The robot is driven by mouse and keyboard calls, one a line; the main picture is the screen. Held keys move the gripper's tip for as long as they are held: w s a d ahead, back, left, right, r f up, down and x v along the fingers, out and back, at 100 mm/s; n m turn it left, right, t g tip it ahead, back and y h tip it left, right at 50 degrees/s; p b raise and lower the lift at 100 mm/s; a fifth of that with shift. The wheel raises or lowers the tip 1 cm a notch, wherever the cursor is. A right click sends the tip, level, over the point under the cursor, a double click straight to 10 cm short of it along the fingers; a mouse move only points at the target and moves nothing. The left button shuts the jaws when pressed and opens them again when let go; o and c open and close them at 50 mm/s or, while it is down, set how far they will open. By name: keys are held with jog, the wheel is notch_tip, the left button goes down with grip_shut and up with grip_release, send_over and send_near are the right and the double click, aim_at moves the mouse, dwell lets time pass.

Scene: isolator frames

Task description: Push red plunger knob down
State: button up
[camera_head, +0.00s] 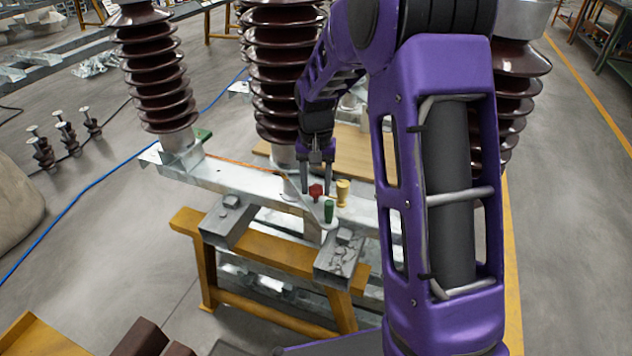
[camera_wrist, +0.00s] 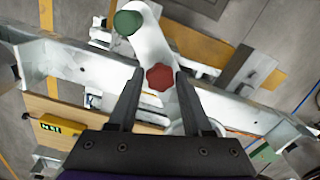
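The red plunger knob (camera_head: 316,191) stands on a pale metal fitting on the grey steel beam. In the wrist view the red knob (camera_wrist: 160,77) looks like a scalloped disc. My gripper (camera_head: 317,188) points down over it. In the wrist view my gripper (camera_wrist: 160,71) is open, with one finger on each side of the red knob and a narrow gap to each. Nothing is held. I cannot tell whether the fingertips are above the knob or level with it.
The green knob (camera_wrist: 127,22) also shows in the wrist view. Tall brown ribbed insulators (camera_head: 158,75) rise from the beam (camera_head: 240,178), which rests on a yellow trestle (camera_head: 265,252).

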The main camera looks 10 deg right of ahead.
aim_at(316, 187)
jog(key=shift+o, duration=1.4)
jog(key=shift+r, duration=0.1)
notch_tip(316, 187, up, 17)
jog(key=p, duration=0.2)
jog(key=shift+r, duration=0.15)
